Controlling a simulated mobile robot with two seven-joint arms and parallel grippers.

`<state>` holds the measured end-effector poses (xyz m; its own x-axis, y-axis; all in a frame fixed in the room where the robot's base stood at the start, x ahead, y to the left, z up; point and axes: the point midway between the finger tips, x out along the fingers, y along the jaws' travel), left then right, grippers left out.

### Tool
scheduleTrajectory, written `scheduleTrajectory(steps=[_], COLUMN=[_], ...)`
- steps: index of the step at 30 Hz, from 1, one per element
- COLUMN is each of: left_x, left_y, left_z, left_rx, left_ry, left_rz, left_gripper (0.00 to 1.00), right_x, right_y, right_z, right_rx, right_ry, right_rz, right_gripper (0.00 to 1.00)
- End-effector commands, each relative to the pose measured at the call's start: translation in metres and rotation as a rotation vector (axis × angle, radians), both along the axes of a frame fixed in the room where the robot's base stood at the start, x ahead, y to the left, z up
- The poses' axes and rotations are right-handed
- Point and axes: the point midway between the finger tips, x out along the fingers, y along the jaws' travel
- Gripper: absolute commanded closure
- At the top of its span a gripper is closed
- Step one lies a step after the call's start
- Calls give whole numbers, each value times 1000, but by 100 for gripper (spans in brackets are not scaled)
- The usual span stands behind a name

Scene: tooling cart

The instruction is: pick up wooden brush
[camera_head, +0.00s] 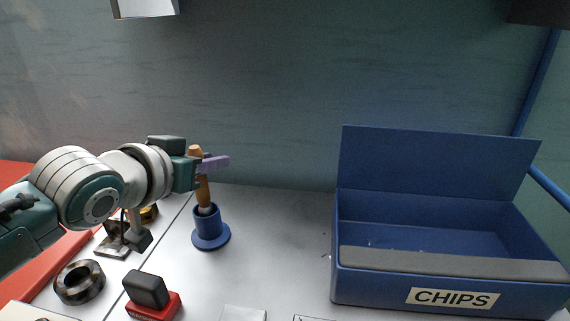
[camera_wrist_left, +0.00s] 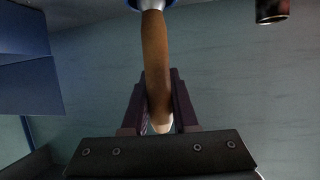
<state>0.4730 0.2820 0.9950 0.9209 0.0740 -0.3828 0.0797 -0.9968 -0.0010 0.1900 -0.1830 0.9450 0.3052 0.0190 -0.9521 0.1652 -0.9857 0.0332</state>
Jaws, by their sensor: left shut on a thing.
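The wooden brush (camera_head: 203,191) stands nearly upright with its lower end in the mouth of a blue round holder (camera_head: 210,239). My left gripper (camera_head: 213,164) comes in from the left and is shut on the upper part of the brush's wooden handle. In the left wrist view, the brown handle (camera_wrist_left: 155,55) runs between the two dark fingers of my left gripper (camera_wrist_left: 158,98). The brush's lower tip is hidden inside the holder. My right gripper is in neither view.
A blue open-lidded box labelled CHIPS (camera_head: 385,287) stands to the right. A dark metal ring (camera_head: 68,286), a red-based block (camera_head: 152,303) and a metal fixture (camera_head: 113,247) lie at the left front. The grey top (camera_head: 275,240) between holder and box is mostly clear.

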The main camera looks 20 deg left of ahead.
Motion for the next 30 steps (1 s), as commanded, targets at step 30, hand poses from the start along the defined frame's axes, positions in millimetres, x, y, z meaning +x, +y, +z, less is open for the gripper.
scheduleTrajectory(steps=[30], left_x=[1], left_y=[0], left_z=[43], left_rx=[1], left_ry=[-5], left_rz=[0], left_gripper=[100], right_x=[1], right_y=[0], right_z=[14], right_rx=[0], right_ry=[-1], right_rz=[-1], right_gripper=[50])
